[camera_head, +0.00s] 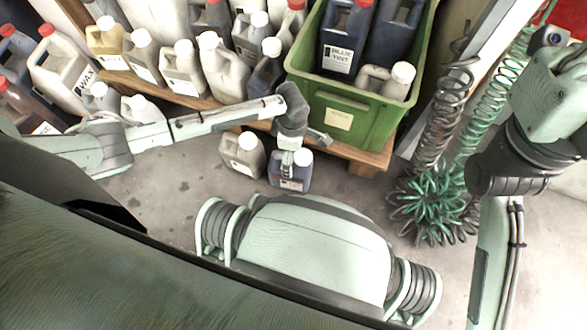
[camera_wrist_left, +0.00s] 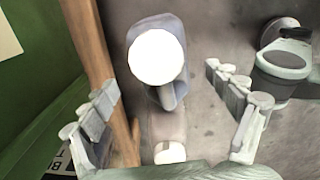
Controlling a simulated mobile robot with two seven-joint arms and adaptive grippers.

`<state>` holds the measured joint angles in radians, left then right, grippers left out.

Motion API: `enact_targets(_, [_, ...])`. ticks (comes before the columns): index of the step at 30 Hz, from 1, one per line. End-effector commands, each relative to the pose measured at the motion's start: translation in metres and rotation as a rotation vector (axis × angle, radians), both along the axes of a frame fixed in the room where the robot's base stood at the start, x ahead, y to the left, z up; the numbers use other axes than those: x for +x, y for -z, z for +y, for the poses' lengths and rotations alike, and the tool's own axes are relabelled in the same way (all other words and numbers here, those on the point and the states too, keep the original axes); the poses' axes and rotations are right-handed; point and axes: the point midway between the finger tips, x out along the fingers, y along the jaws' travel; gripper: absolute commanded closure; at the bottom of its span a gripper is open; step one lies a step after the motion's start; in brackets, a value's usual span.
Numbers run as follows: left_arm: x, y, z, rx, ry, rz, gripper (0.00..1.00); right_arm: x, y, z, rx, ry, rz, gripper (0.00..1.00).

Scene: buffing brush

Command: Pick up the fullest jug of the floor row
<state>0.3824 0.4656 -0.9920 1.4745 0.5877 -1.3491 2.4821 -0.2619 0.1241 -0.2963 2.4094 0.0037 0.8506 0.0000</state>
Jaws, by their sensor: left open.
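Two capped jugs stand on the floor below the shelf. The left one, a grey-beige jug (camera_head: 243,154), has a white cap and a label. The right one, a dark blue jug (camera_head: 290,177), has a white cap and a pale label. Their fill levels cannot be told. My left gripper (camera_head: 303,148) is open above the dark blue jug and partly hides it. In the left wrist view, the dark blue jug (camera_wrist_left: 174,92) shows between and beyond the spread fingers (camera_wrist_left: 170,108), cap toward me. The grey-beige jug (camera_wrist_left: 167,126) is lower there, partly hidden. My right gripper is out of view.
A wooden shelf (camera_head: 350,152) behind the floor jugs carries many jugs and a green crate (camera_head: 340,113) with large dark jugs. Its edge (camera_wrist_left: 93,50) runs close beside my left fingers. Coiled hoses (camera_head: 436,200) hang at right.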

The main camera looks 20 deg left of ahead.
Motion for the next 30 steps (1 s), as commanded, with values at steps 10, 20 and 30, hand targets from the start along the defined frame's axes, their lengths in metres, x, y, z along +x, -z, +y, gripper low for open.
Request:
enact_targets(10, [-0.003,0.05,0.002,-0.002,0.002,-0.003,0.11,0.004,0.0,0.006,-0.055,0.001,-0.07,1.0])
enact_targets(20, [-0.004,0.053,0.002,-0.002,0.003,-0.003,0.12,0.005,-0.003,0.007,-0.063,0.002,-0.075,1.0])
enact_targets(30, [-0.004,0.053,0.001,-0.003,0.003,-0.002,0.55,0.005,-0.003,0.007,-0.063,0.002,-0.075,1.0])
